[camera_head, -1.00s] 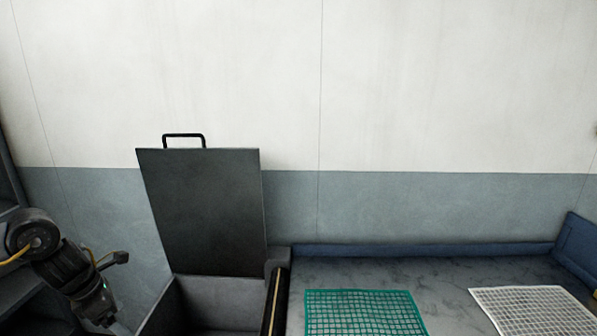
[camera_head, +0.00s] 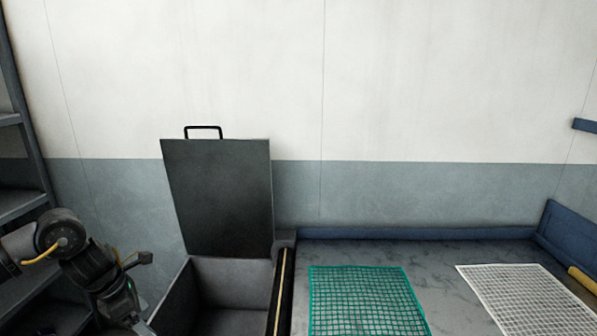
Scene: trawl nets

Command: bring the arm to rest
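My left arm (camera_head: 95,275) comes in at the lower left, to the left of an open dark bin. Its gripper is at or below the bottom edge of the head view, so its fingers do not show. My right arm and gripper are not in view. I see nothing held.
The bin (camera_head: 172,298) has its dark lid (camera_head: 222,198) raised upright. A green net (camera_head: 365,300) and a white net (camera_head: 525,298) lie flat on the grey table (camera_head: 440,262), which has a blue rim (camera_head: 415,233). Shelves (camera_head: 20,205) stand at far left.

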